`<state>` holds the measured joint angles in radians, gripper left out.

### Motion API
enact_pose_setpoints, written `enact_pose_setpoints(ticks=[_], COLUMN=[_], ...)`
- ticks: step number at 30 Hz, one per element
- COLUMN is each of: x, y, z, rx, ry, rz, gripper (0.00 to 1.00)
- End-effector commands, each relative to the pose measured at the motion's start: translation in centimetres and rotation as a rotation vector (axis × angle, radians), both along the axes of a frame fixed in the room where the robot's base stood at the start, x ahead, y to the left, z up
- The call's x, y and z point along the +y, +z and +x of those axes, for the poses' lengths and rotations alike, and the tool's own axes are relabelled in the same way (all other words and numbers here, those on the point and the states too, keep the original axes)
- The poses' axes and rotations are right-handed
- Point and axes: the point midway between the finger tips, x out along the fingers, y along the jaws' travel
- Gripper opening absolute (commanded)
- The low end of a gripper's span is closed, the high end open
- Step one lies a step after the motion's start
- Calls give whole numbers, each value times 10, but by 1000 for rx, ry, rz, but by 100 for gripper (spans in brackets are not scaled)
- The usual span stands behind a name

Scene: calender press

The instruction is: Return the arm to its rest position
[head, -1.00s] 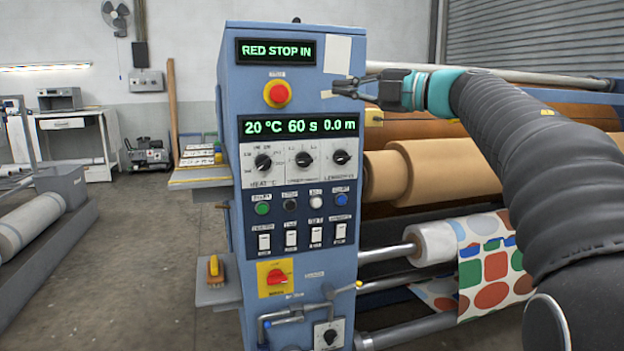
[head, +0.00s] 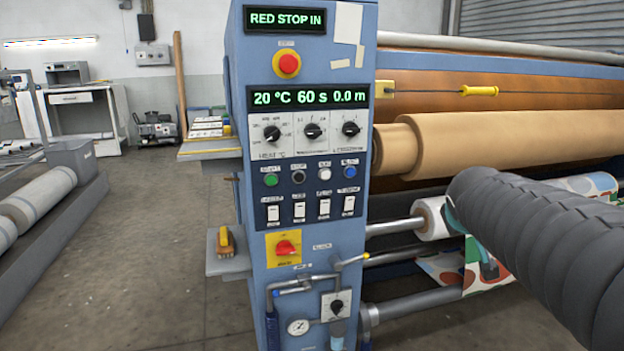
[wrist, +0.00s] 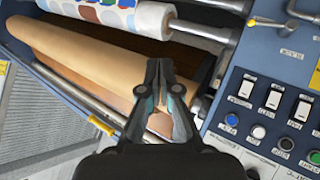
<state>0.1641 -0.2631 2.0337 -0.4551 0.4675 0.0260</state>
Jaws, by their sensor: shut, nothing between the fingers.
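My gripper (wrist: 158,85) shows in the wrist view, its two fingers closed together with nothing between them. Behind it in that view are the tan roll (wrist: 85,65) and, to the right, the blue control panel (wrist: 245,95). In the head view my sleeved grey arm enters from the right edge and ends in front of the patterned fabric roll; the gripper itself is hidden there. The blue control cabinet (head: 262,215) stands left of the arm, apart from it in the picture. Its display (head: 285,19) reads RED STOP IN.
The tan roll (head: 520,140) and the patterned fabric (head: 590,185) lie across the press, close behind my arm. A red stop button (head: 287,65) sits high on the cabinet. A small side shelf (head: 228,262) juts left. Floor at the left (head: 160,260) is open.

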Motion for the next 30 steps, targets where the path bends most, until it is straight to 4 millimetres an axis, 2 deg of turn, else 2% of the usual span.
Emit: enact_pose_setpoints(ticks=[1, 6, 12, 13, 15, 18, 22, 30], x=[9, 44, 97, 103, 113, 118, 122, 124], y=[-21, -86, -145, -149, -155, -153, -143, -141], z=[-24, -107, -205, -214, -229, -239, -242, -242], rx=[60, 267, 447, 451, 443, 417, 378, 374], ry=[-23, -80, -87, -81, -63, -37, -12, -1], rz=[50, 225, 412, 429, 450, 445, 439, 436], gripper=[0, 0, 0, 0, 0, 0, 0, 0])
